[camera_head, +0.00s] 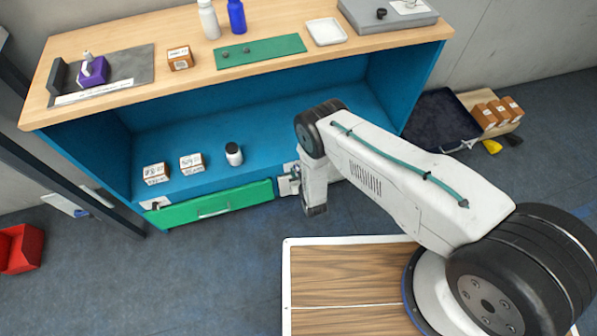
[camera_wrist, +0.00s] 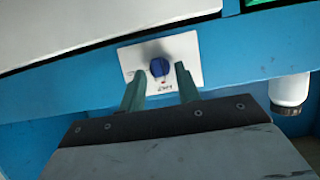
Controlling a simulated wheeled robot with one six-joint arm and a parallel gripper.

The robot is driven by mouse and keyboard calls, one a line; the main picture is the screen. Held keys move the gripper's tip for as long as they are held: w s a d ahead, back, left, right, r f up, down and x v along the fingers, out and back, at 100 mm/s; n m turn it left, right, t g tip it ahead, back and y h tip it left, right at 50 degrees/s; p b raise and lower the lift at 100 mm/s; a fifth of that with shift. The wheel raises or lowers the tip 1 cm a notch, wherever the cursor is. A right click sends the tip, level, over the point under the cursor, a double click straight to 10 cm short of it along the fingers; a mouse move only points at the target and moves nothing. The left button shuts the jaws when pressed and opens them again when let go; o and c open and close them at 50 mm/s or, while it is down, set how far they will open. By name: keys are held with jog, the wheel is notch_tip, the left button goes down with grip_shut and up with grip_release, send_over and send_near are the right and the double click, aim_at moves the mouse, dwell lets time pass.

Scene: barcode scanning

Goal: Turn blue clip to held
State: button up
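A round blue knob, the blue clip (camera_wrist: 160,67), sits on a white plate (camera_wrist: 188,47) fixed to the blue shelf front in the wrist view. Small dark print shows on the plate below the knob, too small to read. My gripper (camera_wrist: 160,78) is open, with one green finger on each side of the knob's lower edge. I cannot tell whether the fingers touch it. In the head view, the white plate (camera_head: 284,186) shows at the shelf's front edge beside my arm's end, and the knob is hidden there.
A green drawer (camera_head: 210,205) is left of the plate. A white bottle with a black cap (camera_head: 234,154) and two small boxes (camera_head: 191,164) stand on the blue lower shelf. The bench top (camera_head: 130,38) above holds a purple device (camera_head: 93,72), bottles and a green mat (camera_head: 262,51).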

jog(key=shift+w, duration=0.15)
jog(key=c, duration=0.7)
jog(key=shift+o, duration=0.2)
jog(key=shift+m, duration=0.3)
jog(key=shift+w+d+f+m+y, duration=0.1)
jog(key=shift+d+f+m+y, duration=0.1)
jog(key=shift+m+y, duration=1.2)
jog(key=shift+s+d+f+m+y, duration=0.15)
jog(key=shift+m+y, duration=0.65)
jog(key=shift+m, duration=1.15)
jog(key=shift+w+d+f+m+y, duration=0.15)
jog(key=shift+d+f+m+y, duration=0.1)
jog(key=shift+m+y, duration=1.15)
jog(key=shift+m+h, duration=0.3)
jog(key=shift+m, duration=0.15)
